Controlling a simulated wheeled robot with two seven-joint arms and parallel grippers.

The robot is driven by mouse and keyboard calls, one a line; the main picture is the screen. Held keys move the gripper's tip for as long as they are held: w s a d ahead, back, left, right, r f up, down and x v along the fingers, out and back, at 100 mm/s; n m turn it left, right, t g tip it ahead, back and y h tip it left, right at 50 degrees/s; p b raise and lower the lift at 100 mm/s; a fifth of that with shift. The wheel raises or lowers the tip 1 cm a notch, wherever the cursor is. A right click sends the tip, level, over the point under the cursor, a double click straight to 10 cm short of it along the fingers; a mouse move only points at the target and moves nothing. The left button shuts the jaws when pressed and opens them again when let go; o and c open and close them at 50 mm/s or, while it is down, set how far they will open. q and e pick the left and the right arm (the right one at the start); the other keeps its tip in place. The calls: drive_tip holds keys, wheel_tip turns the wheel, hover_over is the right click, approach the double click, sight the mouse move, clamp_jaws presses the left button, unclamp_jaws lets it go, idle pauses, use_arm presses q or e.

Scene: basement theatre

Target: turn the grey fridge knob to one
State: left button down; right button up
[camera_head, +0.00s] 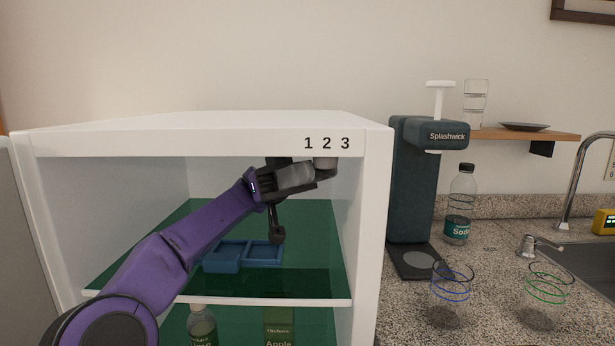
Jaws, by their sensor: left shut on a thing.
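The grey fridge knob (325,161) sits under the front of the white fridge's top edge, below the printed numbers 1 2 3 (327,143). Only part of it shows, below the 2 and 3. My purple left arm reaches in from the lower left across the open fridge (371,240). My left gripper (322,171) is shut on the knob, and its dark fingers hide part of it. Which number the knob points to cannot be told. My right gripper is not in view.
Inside the fridge, a blue tray (222,259) stands on the green shelf, with a bottle (202,326) and an apple carton (279,327) below. Right are a Splashwick machine (411,190), a soda bottle (459,205) and two glasses (452,290) on the counter.

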use_arm(q)
drive_tip(key=shift+d+f, duration=0.15)
drive_tip(key=shift+d, duration=0.05)
drive_tip(key=c, duration=0.8)
unclamp_jaws()
drive_tip(key=shift+s, duration=0.15)
drive_tip(key=shift+c, duration=0.2)
drive_tip(key=shift+o, duration=0.3)
drive_tip(key=shift+s+d, duration=0.15)
drive_tip(key=shift+s, duration=0.05)
drive_tip(key=shift+w, duration=0.1)
drive_tip(key=shift+w+a, duration=0.1)
drive_tip(key=shift+a, duration=0.1)
drive_tip(key=shift+r, duration=0.25)
